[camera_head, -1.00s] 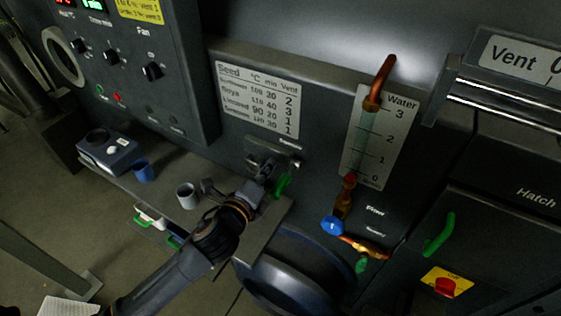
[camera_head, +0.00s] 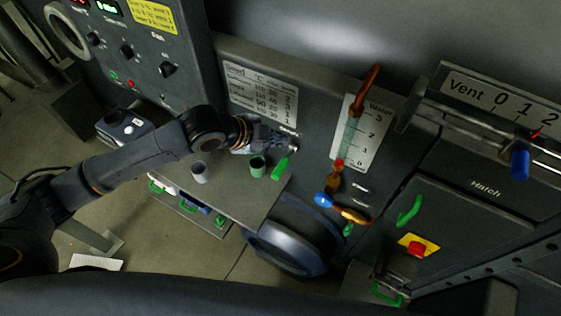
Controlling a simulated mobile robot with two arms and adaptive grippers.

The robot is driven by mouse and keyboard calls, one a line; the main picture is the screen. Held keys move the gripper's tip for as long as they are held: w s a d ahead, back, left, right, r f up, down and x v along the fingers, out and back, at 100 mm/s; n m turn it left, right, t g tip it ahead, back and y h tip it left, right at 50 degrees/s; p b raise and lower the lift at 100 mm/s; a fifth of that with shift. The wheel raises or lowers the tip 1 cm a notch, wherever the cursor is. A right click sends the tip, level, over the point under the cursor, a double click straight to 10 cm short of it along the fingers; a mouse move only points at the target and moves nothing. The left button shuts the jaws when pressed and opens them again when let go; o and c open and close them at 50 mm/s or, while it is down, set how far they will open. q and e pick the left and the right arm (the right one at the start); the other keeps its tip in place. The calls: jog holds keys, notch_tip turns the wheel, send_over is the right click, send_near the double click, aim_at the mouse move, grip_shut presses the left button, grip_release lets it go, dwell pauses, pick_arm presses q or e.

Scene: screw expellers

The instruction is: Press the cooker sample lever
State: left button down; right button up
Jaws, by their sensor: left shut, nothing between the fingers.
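The green sample lever (camera_head: 281,169) hangs on the front panel of the dark cooker (camera_head: 236,58), just above the shelf, under a small label too blurred to read. My left gripper (camera_head: 287,143) is shut and empty. It is at the panel just above the green lever, in front of the lever's mount, which it partly hides. I cannot tell whether the fingers touch the lever or its mount. My right gripper is not in view.
A grey cup (camera_head: 199,173) and a green cup (camera_head: 258,166) stand on the shelf (camera_head: 232,191) below my left arm. A red button (camera_head: 417,249) is farther right.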

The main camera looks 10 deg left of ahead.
pick_arm(q)
jog(key=shift+f, duration=0.1)
jog(key=b, duration=0.7)
send_over(279, 167)
notch_tip(279, 167, down, 6)
jog(key=shift+s+a+f, duration=0.1)
jog(key=shift+s+f, duration=0.05)
jog(key=shift+f, duration=0.05)
notch_tip(279, 167, down, 2)
jog(key=shift+b, duration=0.55)
jog(key=shift+f, duration=0.1)
dwell(0.4)
jog(key=shift+f, duration=0.4)
jog(key=shift+f+b, duration=0.45)
jog(key=shift+f, duration=1.15)
dwell(1.3)
dwell(0.5)
